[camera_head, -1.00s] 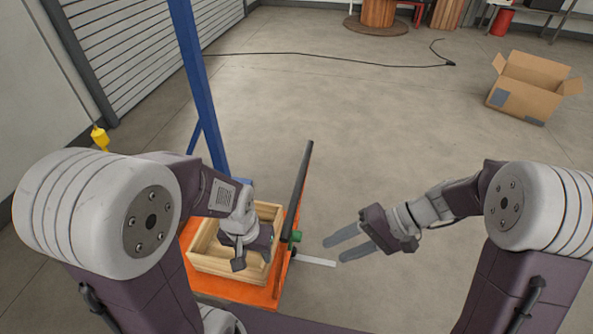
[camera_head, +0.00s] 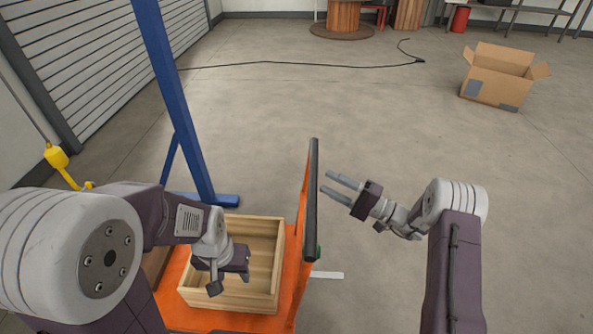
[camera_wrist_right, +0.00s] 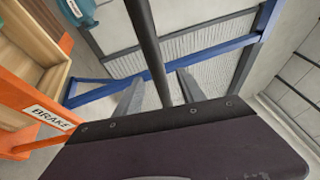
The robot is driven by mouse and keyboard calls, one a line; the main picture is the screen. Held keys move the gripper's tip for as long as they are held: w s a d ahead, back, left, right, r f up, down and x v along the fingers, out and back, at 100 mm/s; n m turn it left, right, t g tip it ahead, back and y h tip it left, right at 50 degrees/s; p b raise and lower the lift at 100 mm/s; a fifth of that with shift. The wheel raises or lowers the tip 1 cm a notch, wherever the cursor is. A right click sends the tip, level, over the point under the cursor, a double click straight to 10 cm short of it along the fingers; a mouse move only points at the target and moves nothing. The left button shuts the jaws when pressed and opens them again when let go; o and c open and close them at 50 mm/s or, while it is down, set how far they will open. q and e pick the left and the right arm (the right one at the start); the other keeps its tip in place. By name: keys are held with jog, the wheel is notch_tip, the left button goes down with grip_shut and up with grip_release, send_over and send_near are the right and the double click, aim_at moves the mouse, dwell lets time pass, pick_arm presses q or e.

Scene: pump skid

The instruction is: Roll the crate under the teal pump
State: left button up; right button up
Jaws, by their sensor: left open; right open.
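The open wooden crate (camera_head: 265,250) sits on an orange cart (camera_head: 180,316). The cart's upright handle has a dark grip bar (camera_head: 313,185) along its top; the bar also shows in the right wrist view (camera_wrist_right: 145,35). My right gripper (camera_head: 324,182) is open just right of the bar, its fingers pointing at it. In the right wrist view the bar passes between the fingers' lines; contact is not clear. My left gripper (camera_head: 230,283) is open and empty over the crate. A teal part (camera_wrist_right: 78,10) is cut off at that view's top; I cannot tell if it is the pump.
A blue post (camera_head: 175,90) with a foot stands behind the crate. A BRAKE label (camera_wrist_right: 52,117) is on the orange frame. A white strip (camera_head: 328,275) lies on the floor beside the cart. A cardboard box (camera_head: 500,80) and black cable (camera_head: 300,64) lie farther off. The middle floor is clear.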

jog(key=p+x, duration=0.1)
jog(key=x, duration=0.8)
jog(key=shift+w+f, duration=0.2)
jog(key=shift+f, duration=0.05)
jog(key=shift+a, duration=0.15)
grip_shut()
jog(key=shift+f, duration=0.1)
dwell(0.6)
